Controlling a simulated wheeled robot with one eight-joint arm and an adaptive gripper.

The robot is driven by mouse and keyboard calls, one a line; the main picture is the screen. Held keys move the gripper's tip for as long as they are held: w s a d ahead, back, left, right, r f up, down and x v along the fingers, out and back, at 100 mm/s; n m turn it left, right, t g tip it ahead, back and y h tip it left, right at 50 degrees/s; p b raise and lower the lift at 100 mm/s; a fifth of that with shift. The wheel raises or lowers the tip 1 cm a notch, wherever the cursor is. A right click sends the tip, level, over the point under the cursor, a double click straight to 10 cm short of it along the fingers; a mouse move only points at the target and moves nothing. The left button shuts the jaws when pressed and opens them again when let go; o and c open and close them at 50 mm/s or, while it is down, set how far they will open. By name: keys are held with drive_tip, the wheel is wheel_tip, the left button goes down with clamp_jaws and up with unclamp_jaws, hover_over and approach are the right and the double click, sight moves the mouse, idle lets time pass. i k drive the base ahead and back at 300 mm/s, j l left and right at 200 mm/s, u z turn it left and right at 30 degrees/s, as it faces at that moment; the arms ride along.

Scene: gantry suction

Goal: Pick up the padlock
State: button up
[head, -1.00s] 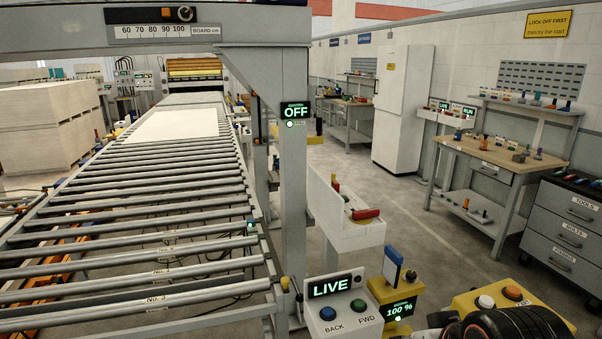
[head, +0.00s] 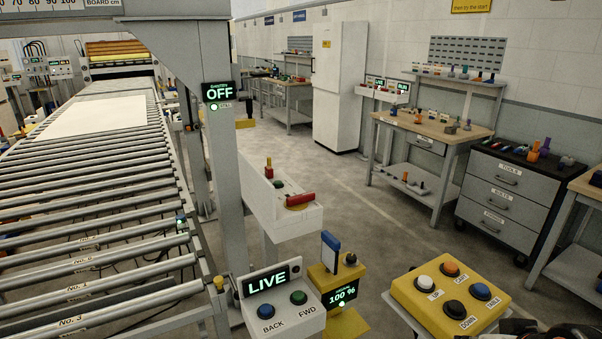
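I cannot make out a padlock for certain in the head view. Small coloured items (head: 450,127) stand on the wooden workbench (head: 405,119) at the right, too small to name. A small red piece (head: 268,168) stands upright on the white box (head: 262,206) in the middle, behind a red handle (head: 300,199) on a yellow disc. Only a dark piece of what looks like my arm shows at the bottom right edge. My gripper's fingers are not in view.
A roller conveyor (head: 95,205) with a pale board (head: 95,117) fills the left. A grey gantry post (head: 222,170), a LIVE button box (head: 283,308) and a yellow button box (head: 450,298) stand near me. Open floor (head: 350,190) lies between conveyor and benches. A drawer cabinet (head: 505,195) stands right.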

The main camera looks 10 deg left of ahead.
sight(268, 169)
drive_tip(key=i+l+z, duration=0.35)
drive_tip(key=l, duration=0.3)
drive_tip(key=i+l+z, duration=0.4)
drive_tip(key=l, duration=0.2)
drive_tip(key=i+l+z, duration=0.35)
drive_tip(key=i+l, duration=0.15)
drive_tip(key=i+l+u, duration=0.1)
drive_tip(key=i, duration=0.3)
drive_tip(key=i+l+u, duration=0.15)
drive_tip(key=i, duration=0.2)
drive_tip(key=i+j+u, duration=0.15)
drive_tip(key=u, duration=0.25)
drive_tip(key=i+u, duration=0.55)
drive_tip(key=u, duration=0.2)
drive_tip(key=i+l+u, duration=0.1)
drive_tip(key=i+u, duration=0.15)
drive_tip(key=u, duration=0.15)
drive_tip(key=i+j+u, duration=0.15)
drive_tip(key=i+u, duration=0.65)
drive_tip(key=i, duration=0.2)
drive_tip(key=i+l+u, duration=0.25)
drive_tip(key=i+u, duration=0.45)
drive_tip(key=u, duration=0.15)
drive_tip(key=i+u, duration=0.4)
drive_tip(key=i+l+u, duration=0.15)
drive_tip(key=u, duration=0.3)
drive_tip(key=i+l+u, duration=0.3)
drive_tip(key=u, duration=0.15)
